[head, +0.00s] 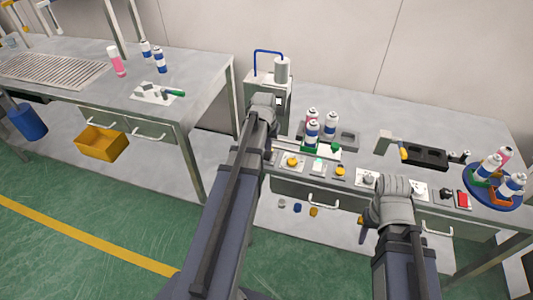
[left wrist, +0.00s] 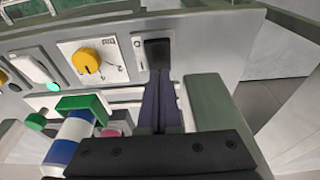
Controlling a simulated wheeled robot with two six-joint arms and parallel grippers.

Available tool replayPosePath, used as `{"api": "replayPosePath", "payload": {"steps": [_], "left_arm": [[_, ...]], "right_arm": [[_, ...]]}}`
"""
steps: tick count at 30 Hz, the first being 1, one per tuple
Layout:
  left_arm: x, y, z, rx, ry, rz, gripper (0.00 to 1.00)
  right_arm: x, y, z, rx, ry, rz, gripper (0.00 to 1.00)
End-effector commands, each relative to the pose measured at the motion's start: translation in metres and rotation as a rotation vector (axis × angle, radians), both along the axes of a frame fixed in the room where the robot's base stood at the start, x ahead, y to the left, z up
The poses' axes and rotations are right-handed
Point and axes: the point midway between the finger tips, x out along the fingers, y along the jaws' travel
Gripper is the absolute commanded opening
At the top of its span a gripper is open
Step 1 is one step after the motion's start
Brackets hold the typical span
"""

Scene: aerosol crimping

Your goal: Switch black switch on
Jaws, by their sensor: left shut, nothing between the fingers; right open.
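The black switch (left wrist: 158,52) sits on a light plate in the left wrist view, beside a yellow knob (left wrist: 87,60). My left gripper (left wrist: 160,78) is shut with nothing in it. Its dark fingertips are at the near edge of the switch and overlap it in the picture; I cannot tell if they touch it. In the head view the left arm hides its own fingers and the switch. My right arm's end is over the front edge of the bench, right of the middle, with its fingers hidden from the head camera.
Knobs and buttons, including a yellow knob (head: 292,161), line the front of the bench. Cans (head: 313,133) stand behind them. A blue round tray (head: 481,196) with cans is at the right.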

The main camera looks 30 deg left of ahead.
Motion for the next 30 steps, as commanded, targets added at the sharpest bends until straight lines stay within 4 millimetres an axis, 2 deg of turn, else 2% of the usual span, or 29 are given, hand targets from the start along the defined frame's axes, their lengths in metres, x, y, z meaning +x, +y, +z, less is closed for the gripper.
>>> {"api": "replayPosePath", "payload": {"steps": [1, 15, 25, 30], "left_arm": [[0.000, 0.000, 0.008, 0.000, 0.000, 0.000, 0.00], [0.000, 0.000, 0.044, 0.000, 0.000, 0.000, 0.00], [0.000, 0.000, 0.049, 0.000, 0.000, 0.000, 0.00], [0.000, 0.000, 0.061, 0.000, 0.000, 0.000, 0.00]], "right_arm": [[0.000, 0.000, 0.008, 0.000, 0.000, 0.000, 0.50], [0.000, 0.000, 0.044, 0.000, 0.000, 0.000, 0.50], [0.000, 0.000, 0.049, 0.000, 0.000, 0.000, 0.50], [0.000, 0.000, 0.061, 0.000, 0.000, 0.000, 0.50]]}}
